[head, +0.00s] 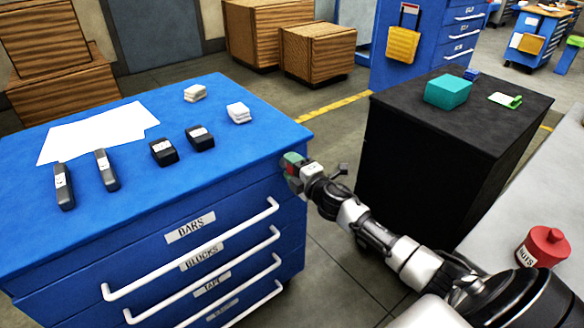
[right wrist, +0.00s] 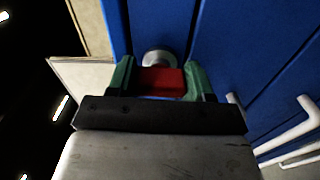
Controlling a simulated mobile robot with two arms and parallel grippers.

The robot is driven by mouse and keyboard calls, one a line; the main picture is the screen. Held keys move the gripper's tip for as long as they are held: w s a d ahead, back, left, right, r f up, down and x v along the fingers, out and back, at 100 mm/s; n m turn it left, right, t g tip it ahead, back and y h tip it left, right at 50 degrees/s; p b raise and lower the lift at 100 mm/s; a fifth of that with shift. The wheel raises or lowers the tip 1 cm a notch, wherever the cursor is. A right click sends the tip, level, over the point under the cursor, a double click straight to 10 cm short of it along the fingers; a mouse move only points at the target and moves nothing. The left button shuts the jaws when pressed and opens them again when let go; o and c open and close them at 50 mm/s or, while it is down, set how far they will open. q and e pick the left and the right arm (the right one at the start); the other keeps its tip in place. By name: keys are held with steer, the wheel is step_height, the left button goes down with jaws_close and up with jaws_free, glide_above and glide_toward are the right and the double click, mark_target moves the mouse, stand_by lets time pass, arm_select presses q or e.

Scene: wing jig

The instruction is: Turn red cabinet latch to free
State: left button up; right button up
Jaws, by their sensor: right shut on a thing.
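A round grey metal piece (right wrist: 158,57) shows just behind the latch. In the head view my right gripper (head: 292,168) reaches the cabinet's right front corner, and a little of the red latch (head: 291,170) shows there. The exact angle of the latch is hard to tell. My left gripper is not in view.
White drawer handles (head: 190,250) stick out from the cabinet front. Bars, blocks and papers (head: 95,132) lie on its top. A black cabinet (head: 430,150) with a teal box (head: 448,91) stands to the right. A red can (head: 543,247) stands on a pale surface at lower right.

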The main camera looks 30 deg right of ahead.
steer(key=shift+f+n, duration=0.1)
steer(key=shift+n, duration=0.4)
steer(key=o, duration=0.9)
steer(key=shift+o, duration=0.2)
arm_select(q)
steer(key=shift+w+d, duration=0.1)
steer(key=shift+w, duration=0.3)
arm_select(e)
steer(key=s, duration=1.1)
steer(key=shift+d, duration=0.4)
steer(key=shift+w, duration=0.1)
